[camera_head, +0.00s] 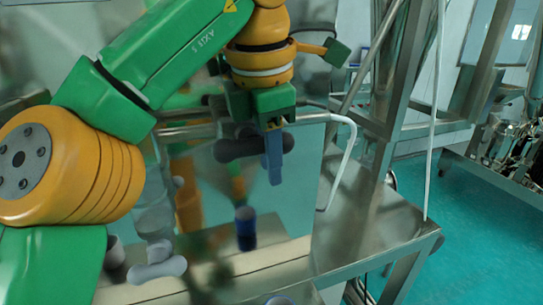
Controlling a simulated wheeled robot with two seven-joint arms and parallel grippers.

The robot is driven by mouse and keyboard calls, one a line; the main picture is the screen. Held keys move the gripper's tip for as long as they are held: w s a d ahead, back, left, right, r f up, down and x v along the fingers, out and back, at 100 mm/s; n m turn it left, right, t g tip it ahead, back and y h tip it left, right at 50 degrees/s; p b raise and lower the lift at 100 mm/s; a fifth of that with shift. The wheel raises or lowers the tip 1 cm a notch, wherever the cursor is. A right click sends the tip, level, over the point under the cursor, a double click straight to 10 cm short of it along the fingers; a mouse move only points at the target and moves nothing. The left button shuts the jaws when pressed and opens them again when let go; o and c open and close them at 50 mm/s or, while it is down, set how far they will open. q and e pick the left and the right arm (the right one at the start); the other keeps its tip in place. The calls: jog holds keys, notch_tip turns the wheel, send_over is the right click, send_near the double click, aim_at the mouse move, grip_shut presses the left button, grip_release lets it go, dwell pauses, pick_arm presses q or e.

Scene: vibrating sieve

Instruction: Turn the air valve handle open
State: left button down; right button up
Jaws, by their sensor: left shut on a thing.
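My left gripper (272,122) points down in the middle of the camera_head view, at the end of my green and orange arm. It is shut on the upper end of a blue bar-shaped handle (273,160), which I take to be the air valve handle. The handle hangs roughly vertical below the fingers. Beside it on the left is a dark grey lobed knob (238,148). The gripper hides the top of the handle and where it joins the valve. My right gripper is out of view.
A shiny steel panel with reflections stands behind the handle. A thin pipe (345,160) bends down to the right of it. A steel frame and ledge (385,235) stand at right, with green floor beyond. A grey lobed knob (157,270) is at lower left.

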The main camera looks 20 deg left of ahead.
pick_arm(q)
jog(key=shift+f, duration=0.15)
jog(key=c, duration=0.7)
grip_release()
